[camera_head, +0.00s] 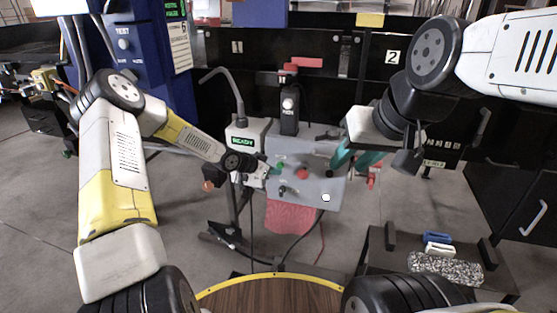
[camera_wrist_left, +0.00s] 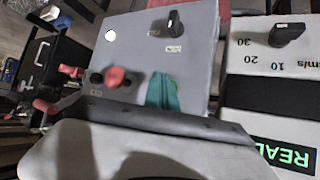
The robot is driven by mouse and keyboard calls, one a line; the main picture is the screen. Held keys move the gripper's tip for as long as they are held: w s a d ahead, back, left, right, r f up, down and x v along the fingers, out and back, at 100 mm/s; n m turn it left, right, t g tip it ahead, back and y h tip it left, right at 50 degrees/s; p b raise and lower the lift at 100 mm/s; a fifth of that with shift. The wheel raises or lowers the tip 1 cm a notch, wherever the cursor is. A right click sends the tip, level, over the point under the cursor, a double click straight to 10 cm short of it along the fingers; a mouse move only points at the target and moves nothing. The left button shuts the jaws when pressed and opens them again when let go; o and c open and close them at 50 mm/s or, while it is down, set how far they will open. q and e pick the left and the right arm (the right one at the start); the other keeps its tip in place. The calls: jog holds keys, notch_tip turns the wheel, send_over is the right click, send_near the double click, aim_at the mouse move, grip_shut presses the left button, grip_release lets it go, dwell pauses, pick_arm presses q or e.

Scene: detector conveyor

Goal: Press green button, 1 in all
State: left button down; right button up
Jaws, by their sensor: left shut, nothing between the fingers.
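The grey control panel (camera_head: 318,150) stands in the middle of the head view. It bears a red button (camera_head: 302,173), a white button (camera_head: 326,197) and a black switch (camera_head: 283,190). My left gripper (camera_head: 277,169) is shut and empty, its teal fingertips at the panel's left part, left of the red button. In the left wrist view the shut fingertips (camera_wrist_left: 163,92) overlap the panel face beside the red button (camera_wrist_left: 118,78). I cannot make out the green button apart from the teal fingers; they may hide it. Contact is not clear. My right gripper (camera_head: 353,160) is open near the panel's right edge.
A box with a green lit "READY" display (camera_head: 243,142) adjoins the panel on the left, with a bent black stalk above. A low black stand (camera_head: 385,268) at lower right carries blue and white blocks and a speckled piece. Dark cabinets stand behind.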

pick_arm(q)
jog(key=shift+w+d, duration=0.1)
jog(key=shift+w, duration=0.15)
jog(key=shift+w+d, duration=0.15)
jog(key=shift+w, duration=0.35)
dwell(0.7)
jog(key=shift+s, duration=0.15)
jog(key=shift+s+a, duration=0.25)
jog(key=shift+s, duration=0.45)
jog(key=shift+s, duration=0.1)
jog(key=s, duration=0.1)
jog(key=s+a, duration=0.1)
jog(key=s, duration=0.2)
jog(key=shift+s+a, duration=0.3)
dwell(0.5)
